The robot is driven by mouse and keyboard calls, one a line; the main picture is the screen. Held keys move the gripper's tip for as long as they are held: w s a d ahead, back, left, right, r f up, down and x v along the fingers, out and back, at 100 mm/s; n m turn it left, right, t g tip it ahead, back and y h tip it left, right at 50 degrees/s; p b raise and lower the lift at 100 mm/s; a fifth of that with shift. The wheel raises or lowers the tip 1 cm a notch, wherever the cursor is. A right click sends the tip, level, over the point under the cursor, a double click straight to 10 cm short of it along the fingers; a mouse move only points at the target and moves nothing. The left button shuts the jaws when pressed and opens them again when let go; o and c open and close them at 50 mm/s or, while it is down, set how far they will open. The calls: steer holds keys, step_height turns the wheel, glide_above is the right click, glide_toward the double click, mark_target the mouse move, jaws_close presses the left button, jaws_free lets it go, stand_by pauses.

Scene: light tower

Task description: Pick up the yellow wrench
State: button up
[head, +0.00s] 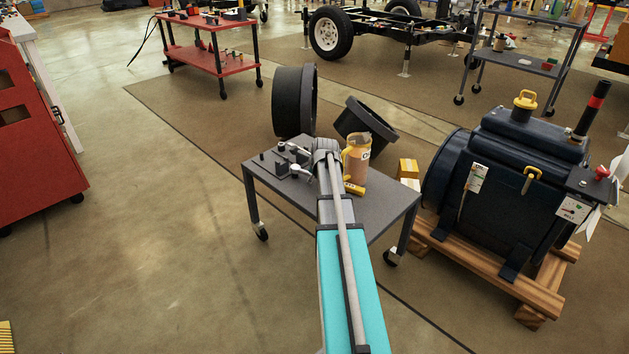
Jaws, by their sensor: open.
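My arm reaches forward from the bottom of the head view over a small dark wheeled table (385,208). Its far end is above the table, and my gripper cannot be made out there. A small yellow piece (354,188) lies on the tabletop just right of my arm. It is too small to tell whether it is the yellow wrench, and my arm may cover part of it. No other wrench shape shows clearly. A labelled container with a yellow handle (357,160) stands upright behind the yellow piece.
Grey and black hardware (287,161) sits on the table's left side. A dark engine (510,190) on a wooden pallet (480,261) stands to the right. A red cabinet (35,140) is far left. Floor left of the table is clear.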

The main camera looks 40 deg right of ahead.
stand_by(0.3)
jaws_close()
stand_by(0.3)
